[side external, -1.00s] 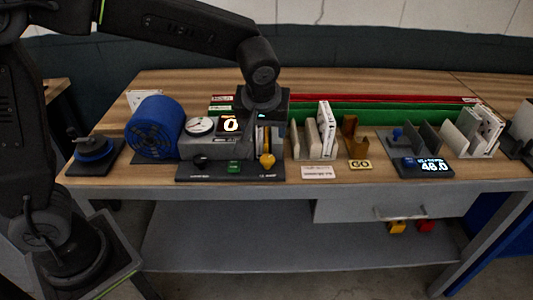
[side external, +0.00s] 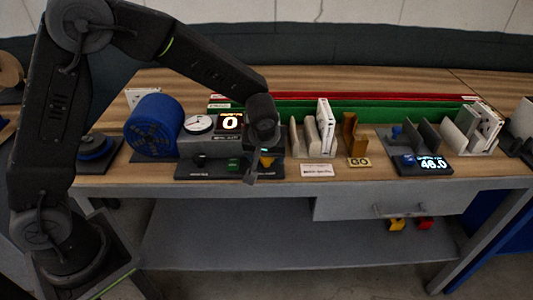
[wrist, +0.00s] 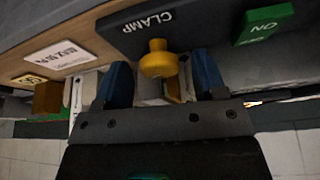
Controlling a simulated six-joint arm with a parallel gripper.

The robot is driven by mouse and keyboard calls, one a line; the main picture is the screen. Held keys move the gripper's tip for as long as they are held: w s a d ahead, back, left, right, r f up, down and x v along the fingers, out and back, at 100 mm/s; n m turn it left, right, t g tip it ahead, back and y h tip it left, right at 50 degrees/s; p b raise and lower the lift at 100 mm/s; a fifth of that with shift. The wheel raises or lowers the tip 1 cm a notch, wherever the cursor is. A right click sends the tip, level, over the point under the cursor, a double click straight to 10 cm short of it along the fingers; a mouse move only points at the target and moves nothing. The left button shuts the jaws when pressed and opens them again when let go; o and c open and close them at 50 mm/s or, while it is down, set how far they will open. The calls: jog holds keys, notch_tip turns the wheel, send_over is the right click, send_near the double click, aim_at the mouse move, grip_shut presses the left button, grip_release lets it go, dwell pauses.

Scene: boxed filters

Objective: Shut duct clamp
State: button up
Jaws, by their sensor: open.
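The duct clamp control is a yellow knob (wrist: 158,60) on a dark panel (wrist: 125,32) marked CLAMP, seen in the wrist view. In the side view the yellow knob (side external: 267,161) is partly covered by my gripper at the panel's right end. My gripper (wrist: 160,85) is open, with one blue finger on each side of the knob and gaps visible between them. In the side view my gripper (side external: 258,165) points down at the panel's front right. A blue fan duct (side external: 154,125) stands left of the panel. I cannot tell the clamp's own state.
A green ON button (wrist: 262,24) sits beside the knob on the same panel. Upright white filters (side external: 325,128) and a brown holder (side external: 349,130) stand to the right, behind a GO plate (side external: 359,162). A display (side external: 424,165) reads about 46.0.

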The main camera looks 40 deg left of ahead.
jog(key=c, duration=0.9)
jog(key=shift+a+m+t+h, duration=0.1)
jog(key=shift+m+t+h, duration=0.45)
jog(key=shift+m, duration=1.65)
jog(key=o, duration=0.9)
jog(key=v, duration=1.4)
jog(key=shift+w+a, duration=0.2)
jog(key=shift+a, duration=0.05)
jog(key=shift+g+h, duration=0.25)
